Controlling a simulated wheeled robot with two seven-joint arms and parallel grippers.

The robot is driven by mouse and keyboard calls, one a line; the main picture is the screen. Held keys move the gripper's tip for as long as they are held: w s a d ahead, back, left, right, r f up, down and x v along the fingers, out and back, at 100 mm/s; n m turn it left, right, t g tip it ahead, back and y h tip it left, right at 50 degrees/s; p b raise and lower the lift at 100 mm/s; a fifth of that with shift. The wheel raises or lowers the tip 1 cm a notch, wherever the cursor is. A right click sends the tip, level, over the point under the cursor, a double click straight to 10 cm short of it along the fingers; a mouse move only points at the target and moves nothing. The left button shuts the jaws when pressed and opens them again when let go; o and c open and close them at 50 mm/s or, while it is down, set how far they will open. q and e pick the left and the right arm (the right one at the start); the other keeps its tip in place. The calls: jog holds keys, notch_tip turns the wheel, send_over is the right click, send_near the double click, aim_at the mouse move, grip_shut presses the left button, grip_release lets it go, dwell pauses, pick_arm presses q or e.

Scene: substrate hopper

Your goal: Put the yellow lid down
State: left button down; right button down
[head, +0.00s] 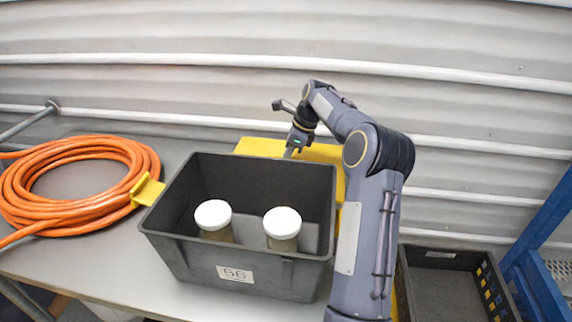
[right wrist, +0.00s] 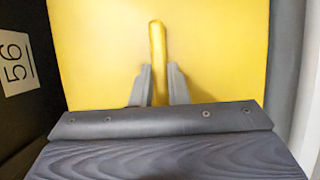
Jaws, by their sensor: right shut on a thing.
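The yellow lid (right wrist: 100,55) fills most of the right wrist view, flat, with a raised bar handle (right wrist: 157,40). My right gripper (right wrist: 158,88) is shut on this handle, a finger on each side. In the head view, the yellow surface (head: 322,153) shows behind and to the right of the dark box, partly hidden by the box and my right arm. My right gripper (head: 289,153) is over it, just behind the box's back rim. Whether the lid rests on something or is held up cannot be told. My left gripper is not in view.
A dark grey box (head: 205,255) labelled 56 stands on the grey table, holding two white-capped jars (head: 213,214) (head: 283,222). An orange hose coil (head: 90,143) and a small yellow piece (head: 148,189) lie left. A black crate (head: 440,254) and blue frame (head: 540,240) are right.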

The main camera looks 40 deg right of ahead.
jog(key=shift+f, duration=1.7)
jog(key=shift+f, duration=0.15)
jog(key=c, duration=1.4)
grip_release()
jog(key=p+v, duration=0.1)
jog(key=v, duration=1.1)
jog(key=shift+r, duration=0.2)
jog(key=shift+f, duration=0.1)
